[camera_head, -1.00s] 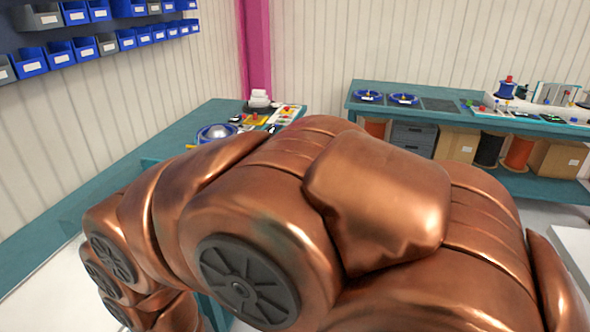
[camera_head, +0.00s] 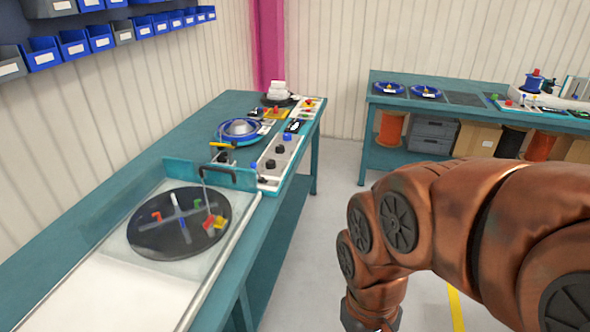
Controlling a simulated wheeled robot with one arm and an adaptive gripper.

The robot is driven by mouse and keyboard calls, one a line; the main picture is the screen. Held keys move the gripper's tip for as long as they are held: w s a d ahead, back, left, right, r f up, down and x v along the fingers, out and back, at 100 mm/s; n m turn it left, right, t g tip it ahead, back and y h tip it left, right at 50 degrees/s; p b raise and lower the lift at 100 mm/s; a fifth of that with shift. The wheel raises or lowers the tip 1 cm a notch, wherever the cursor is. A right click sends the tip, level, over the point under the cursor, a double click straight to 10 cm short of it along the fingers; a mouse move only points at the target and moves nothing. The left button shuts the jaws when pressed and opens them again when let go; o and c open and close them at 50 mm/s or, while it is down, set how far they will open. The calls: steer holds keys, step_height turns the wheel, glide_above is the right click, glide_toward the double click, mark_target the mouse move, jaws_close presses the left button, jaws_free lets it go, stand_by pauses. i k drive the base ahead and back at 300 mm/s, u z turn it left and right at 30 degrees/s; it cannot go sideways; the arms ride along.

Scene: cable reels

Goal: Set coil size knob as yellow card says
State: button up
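A white control panel (camera_head: 279,160) runs along the right edge of the left bench, with black knobs (camera_head: 280,150) and a blue knob (camera_head: 286,137) on it. Their labels are too small to read, so I cannot tell which one sets coil size. A small yellow piece (camera_head: 275,114) with a red top lies farther back; I cannot tell whether it is the yellow card. No writing on it is readable. My arm hangs at the lower right, over the floor and apart from the bench. My gripper is below the picture's bottom edge.
A dark round turntable (camera_head: 180,222) with coloured pegs sits behind clear guarding at the bench's near end. A second bench (camera_head: 390,101) is at the back right. Floor (camera_head: 335,190) between the benches is clear.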

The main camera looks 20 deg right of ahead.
mark_target(270, 164)
steer(key=u, duration=0.05)
steer(key=k, duration=0.2)
steer(key=z, duration=0.75)
steer(key=i, duration=0.8)
steer(key=u, duration=0.9)
steer(key=i, duration=0.75)
steer(key=u, duration=0.75)
